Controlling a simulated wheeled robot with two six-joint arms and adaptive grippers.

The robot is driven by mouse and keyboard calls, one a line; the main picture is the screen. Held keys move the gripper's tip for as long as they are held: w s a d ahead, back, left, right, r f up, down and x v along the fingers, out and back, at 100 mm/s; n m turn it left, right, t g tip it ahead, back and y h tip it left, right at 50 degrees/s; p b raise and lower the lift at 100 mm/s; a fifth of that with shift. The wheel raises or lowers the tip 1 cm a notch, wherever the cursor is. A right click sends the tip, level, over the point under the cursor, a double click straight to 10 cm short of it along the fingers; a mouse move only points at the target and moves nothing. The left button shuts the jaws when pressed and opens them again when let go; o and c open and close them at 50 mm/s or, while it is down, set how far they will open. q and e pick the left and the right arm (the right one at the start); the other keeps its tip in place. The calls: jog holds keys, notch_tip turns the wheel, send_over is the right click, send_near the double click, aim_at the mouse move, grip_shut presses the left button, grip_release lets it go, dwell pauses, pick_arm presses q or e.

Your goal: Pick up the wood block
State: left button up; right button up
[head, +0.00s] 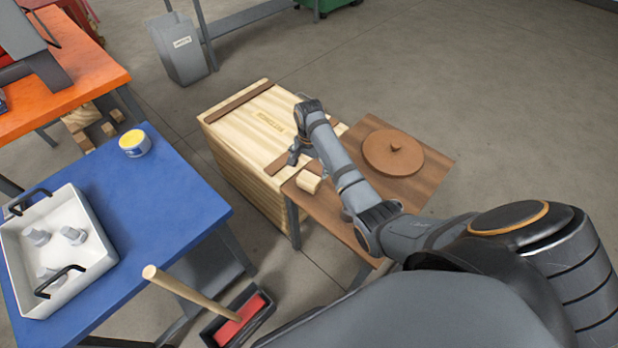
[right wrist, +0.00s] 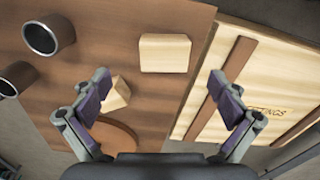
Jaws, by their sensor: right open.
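A pale wood block (head: 308,182) lies on the brown table (head: 437,163), near the edge beside the crate. In the right wrist view the block (right wrist: 165,53) lies flat, ahead of the fingertips. A second, smaller pale wood piece (right wrist: 117,95) lies on the table close to the left-hand finger; my arm seems to hide it in the head view. My right gripper (head: 297,155) is open and empty, above the area between table and crate. In its wrist view the open fingers (right wrist: 158,98) have nothing between them. My left gripper is not in view.
A wooden crate (head: 228,102) stands against the table. A round brown lid (head: 392,152) lies on the table, and dark hollow cylinders (right wrist: 41,38) stand there. A blue table (head: 175,190) holds a white tray (head: 92,215) and a yellow-topped tin (head: 134,143).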

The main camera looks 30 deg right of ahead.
aim_at(309, 178)
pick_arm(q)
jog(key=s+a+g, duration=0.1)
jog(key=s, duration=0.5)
pick_arm(e)
notch_tip(309, 178, down, 3)
jog(key=shift+w+f, duration=0.15)
jog(key=shift+f, duration=0.05)
jog(key=shift+w+d+f+b, duration=0.15)
jog(key=shift+f+b, duration=0.15)
jog(key=shift+f, duration=0.4)
jog(key=f, duration=0.3)
jog(key=shift+w+b, duration=0.2)
jog(key=shift+b, duration=0.15)
jog(key=shift+w+d+f, duration=0.1)
jog(key=shift+f, duration=0.55)
jog(key=shift+r, duration=0.1)
jog(key=c, duration=0.4)
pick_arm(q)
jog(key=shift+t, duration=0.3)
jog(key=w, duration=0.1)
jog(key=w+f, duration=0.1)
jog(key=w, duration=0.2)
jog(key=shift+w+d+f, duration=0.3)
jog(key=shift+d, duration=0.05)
pick_arm(e)
jog(key=c, duration=0.9)
jog(key=shift+o, duration=0.2)
